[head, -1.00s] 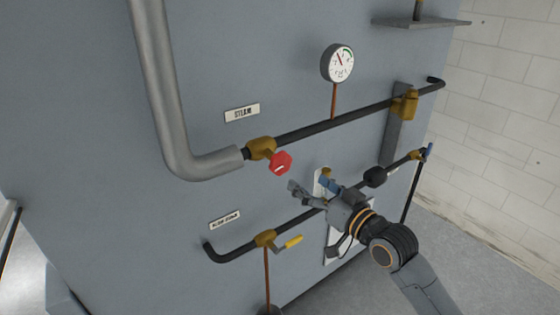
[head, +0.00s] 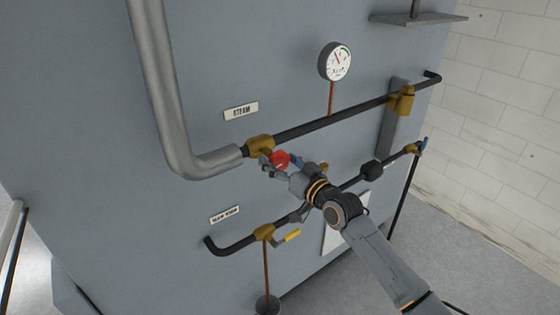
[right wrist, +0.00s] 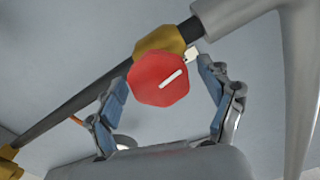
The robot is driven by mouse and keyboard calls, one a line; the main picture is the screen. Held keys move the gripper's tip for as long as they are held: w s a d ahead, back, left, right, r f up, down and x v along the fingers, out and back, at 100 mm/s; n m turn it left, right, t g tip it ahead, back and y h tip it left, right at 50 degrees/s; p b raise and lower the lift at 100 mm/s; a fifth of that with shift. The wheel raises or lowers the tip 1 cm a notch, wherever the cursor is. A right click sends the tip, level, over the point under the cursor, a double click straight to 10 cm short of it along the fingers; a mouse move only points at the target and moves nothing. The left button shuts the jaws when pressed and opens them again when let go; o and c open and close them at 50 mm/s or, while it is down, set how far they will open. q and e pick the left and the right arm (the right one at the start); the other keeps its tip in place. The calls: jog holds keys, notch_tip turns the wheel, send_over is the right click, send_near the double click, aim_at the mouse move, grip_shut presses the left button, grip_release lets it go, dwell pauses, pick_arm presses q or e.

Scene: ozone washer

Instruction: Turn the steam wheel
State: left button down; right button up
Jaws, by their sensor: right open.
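The steam wheel is a small red octagonal knob (head: 280,159) with a white mark, on a brass valve (head: 259,145) below the STEAM label (head: 241,111). My right gripper (head: 278,168) is at the wheel, with its fingers on either side of it. In the right wrist view the red wheel (right wrist: 159,79) lies between the two spread fingers of the right gripper (right wrist: 168,95). The gripper is open; whether a finger touches the wheel I cannot tell. My left gripper is not in view.
A thick grey pipe (head: 163,100) runs down to the valve's left. A black pipe with a gauge (head: 336,62) leads right. Below are a lower pipe (head: 236,247) and a yellow-handled valve (head: 291,236). A shelf (head: 418,18) juts out at upper right.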

jog(key=c, duration=1.2)
jog(key=shift+f+n+b, duration=0.1)
jog(key=shift+n+b, duration=0.9)
jog(key=shift+n, duration=0.2)
jog(key=n+b, duration=0.1)
jog(key=n, duration=0.2)
jog(key=shift+n+b, duration=0.35)
jog(key=shift+n, duration=0.05)
jog(key=n, duration=0.3)
jog(key=shift+b, duration=0.35)
jog(key=shift+n, duration=2.1)
